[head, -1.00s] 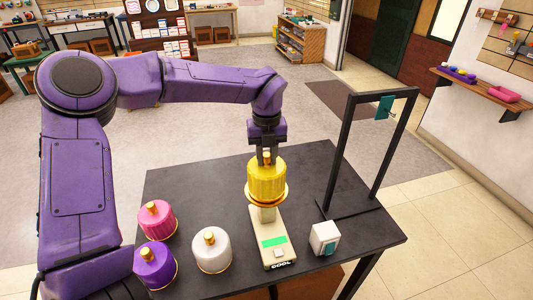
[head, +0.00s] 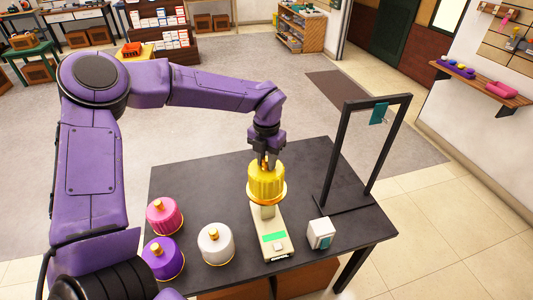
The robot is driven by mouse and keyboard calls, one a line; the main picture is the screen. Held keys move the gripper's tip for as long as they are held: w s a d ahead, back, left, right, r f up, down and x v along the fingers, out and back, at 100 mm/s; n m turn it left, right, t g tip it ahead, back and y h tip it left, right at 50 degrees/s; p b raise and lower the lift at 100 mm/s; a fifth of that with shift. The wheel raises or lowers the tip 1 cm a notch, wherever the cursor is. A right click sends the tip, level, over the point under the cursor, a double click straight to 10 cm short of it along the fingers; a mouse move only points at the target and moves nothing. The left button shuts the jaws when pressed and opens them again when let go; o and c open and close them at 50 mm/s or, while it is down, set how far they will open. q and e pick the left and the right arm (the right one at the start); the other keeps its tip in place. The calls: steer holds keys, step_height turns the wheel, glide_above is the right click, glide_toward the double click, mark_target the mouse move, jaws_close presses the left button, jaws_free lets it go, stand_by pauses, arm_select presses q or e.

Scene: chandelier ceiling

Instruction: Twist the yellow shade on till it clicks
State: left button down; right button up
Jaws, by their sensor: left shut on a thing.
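The yellow shade (head: 267,184), with a gold rim and a gold knob on top, sits over the post of a cream base (head: 272,232) with a green panel and a small button, in the middle of the dark table. My left gripper (head: 266,163) comes down from above and is shut on the shade's knob. The shade looks upright. Its joint with the base is hidden under the rim, so I cannot tell how it is seated. My right gripper is not in view.
Pink (head: 164,216), purple (head: 162,258) and white (head: 216,243) shades stand on the dark table (head: 190,183) at the left. A small white box (head: 320,233) stands right of the base. A black frame (head: 333,150) with a teal tag rises at the right.

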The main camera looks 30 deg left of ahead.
arm_select(q)
steer(key=m+p, duration=0.3)
steer(key=m, duration=0.1)
steer(key=shift+r, duration=0.15)
steer(key=shift+m+p, duration=0.45)
steer(key=shift+m, duration=0.25)
steer(key=shift+c, duration=0.8)
jaws_free()
steer(key=shift+r, duration=3.65)
steer(key=shift+s, duration=0.1)
